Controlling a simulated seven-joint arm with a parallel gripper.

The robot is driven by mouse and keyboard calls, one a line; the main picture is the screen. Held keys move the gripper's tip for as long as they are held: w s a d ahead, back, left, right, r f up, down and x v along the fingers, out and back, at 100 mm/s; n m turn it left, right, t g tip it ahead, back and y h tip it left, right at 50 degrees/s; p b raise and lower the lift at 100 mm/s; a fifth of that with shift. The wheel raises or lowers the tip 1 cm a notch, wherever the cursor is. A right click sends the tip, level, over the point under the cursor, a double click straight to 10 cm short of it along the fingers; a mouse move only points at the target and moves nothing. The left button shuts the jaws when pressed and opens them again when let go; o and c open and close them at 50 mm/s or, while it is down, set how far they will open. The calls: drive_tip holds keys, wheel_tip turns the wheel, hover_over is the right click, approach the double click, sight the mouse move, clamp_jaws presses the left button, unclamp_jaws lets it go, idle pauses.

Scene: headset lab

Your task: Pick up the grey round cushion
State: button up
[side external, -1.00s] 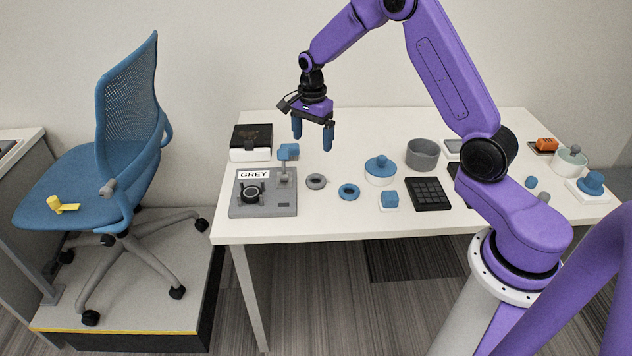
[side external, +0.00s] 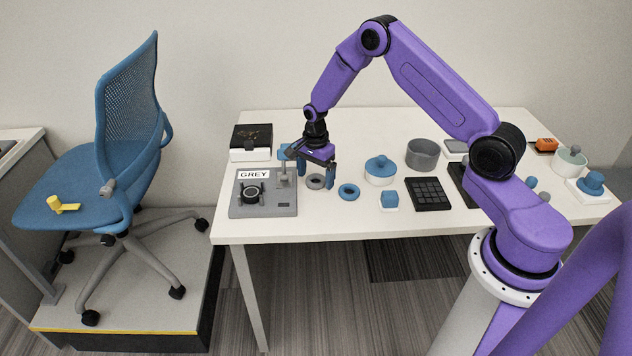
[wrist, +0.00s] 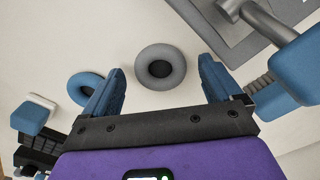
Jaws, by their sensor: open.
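The grey round cushion (side external: 316,182) is a small ring lying flat on the white table, just right of the grey fixture. In the wrist view the grey round cushion (wrist: 160,67) lies ahead of the gap between my fingers, roughly centred, with its hole visible. My gripper (side external: 316,174) is low over the table at the cushion, its two blue fingers apart. In the wrist view my gripper (wrist: 163,80) is open with nothing between its fingers. I cannot tell the exact height of the fingertips above the table.
A blue ring cushion (side external: 349,191) lies close by on the right. The grey fixture (side external: 280,209) with a "GREY" label (side external: 254,175) and a post stands close on the left. A blue-lidded pot (side external: 380,170), a blue-topped block (side external: 389,200) and a black keypad (side external: 428,194) stand further right.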

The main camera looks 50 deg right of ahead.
drive_tip(key=shift+f, duration=0.35)
drive_tip(key=c, duration=1.1)
drive_tip(key=shift+r, duration=0.1)
